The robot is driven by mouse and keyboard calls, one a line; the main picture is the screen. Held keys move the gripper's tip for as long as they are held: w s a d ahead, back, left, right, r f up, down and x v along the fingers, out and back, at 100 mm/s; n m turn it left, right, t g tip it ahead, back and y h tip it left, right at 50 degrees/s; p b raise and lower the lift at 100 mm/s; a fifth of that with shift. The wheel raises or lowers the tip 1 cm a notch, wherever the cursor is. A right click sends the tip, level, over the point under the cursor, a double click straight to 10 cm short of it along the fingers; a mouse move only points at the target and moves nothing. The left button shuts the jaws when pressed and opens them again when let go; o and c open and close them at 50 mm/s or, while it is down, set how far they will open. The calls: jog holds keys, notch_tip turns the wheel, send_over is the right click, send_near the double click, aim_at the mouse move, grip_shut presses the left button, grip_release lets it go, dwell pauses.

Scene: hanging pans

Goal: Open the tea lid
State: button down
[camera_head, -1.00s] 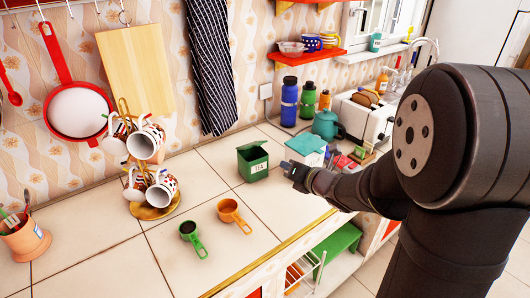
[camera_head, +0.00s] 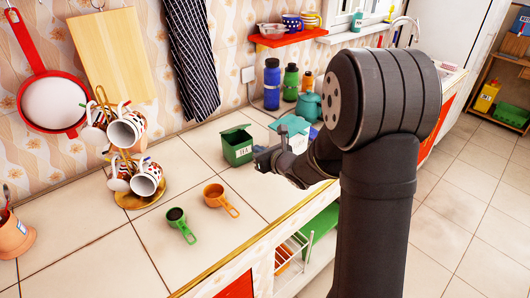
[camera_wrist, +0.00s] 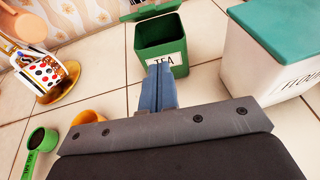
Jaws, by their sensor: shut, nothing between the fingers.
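The green tea box (camera_head: 237,150) stands on the tiled counter with its green lid (camera_head: 235,129) tilted up and back. In the wrist view the tea box (camera_wrist: 160,58) has its TEA label facing me, its lid (camera_wrist: 150,9) raised behind the opening and its dark inside showing. My gripper (camera_head: 262,158) is just right of and in front of the box. In the wrist view its blue fingers (camera_wrist: 159,70) are together, pointing at the label, with nothing between them. Whether they touch the box I cannot tell.
A white flour box with a teal lid (camera_wrist: 285,25) stands close on the right. A green scoop (camera_head: 180,225) and an orange scoop (camera_head: 220,200) lie on the counter in front. A mug stand (camera_head: 135,200) is at left.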

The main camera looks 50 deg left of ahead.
aim_at(244, 128)
jog(key=a+r, duration=0.2)
jog(key=a, duration=0.4)
jog(key=shift+w+r, duration=0.2)
jog(key=shift+w, duration=0.1)
jog(key=shift+r, duration=0.15)
jog(key=shift+a+r, duration=0.4)
jog(key=shift+r, duration=0.4)
jog(key=a+r, duration=0.2)
jog(key=shift+w+a+r, duration=0.1)
jog(key=shift+w+r, duration=0.05)
jog(key=shift+r, duration=0.25)
jog(key=shift+w+a+r, duration=0.1)
jog(key=shift+a+r, duration=0.4)
jog(key=shift+a, duration=0.2)
jog(key=shift+w+a+r, duration=0.1)
jog(key=shift+a+r, duration=0.4)
jog(key=shift+a, duration=0.2)
jog(key=shift+d, duration=0.1)
